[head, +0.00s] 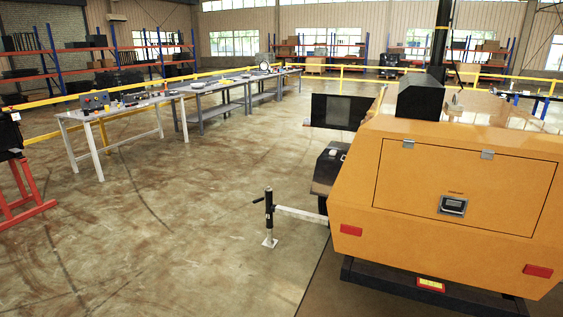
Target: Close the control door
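The orange light tower trailer (354,182) fills the right side of the head view. A dark panel (340,112) sticks out from its left side, upright, like a door swung open; I cannot tell for sure that it is the control door. Its hinge and the opening behind it are hidden by the trailer body. On the trailer's near face, a large hatch (410,180) with a black latch (453,206) lies flush and shut. My gripper is not in view.
A jack stand (269,218) on a drawbar juts from the trailer's left side, near a black wheel fender (329,165). Workbenches (130,108) and a red stand (22,195) are at the left. The concrete floor between them and the trailer is clear. Yellow railings run behind.

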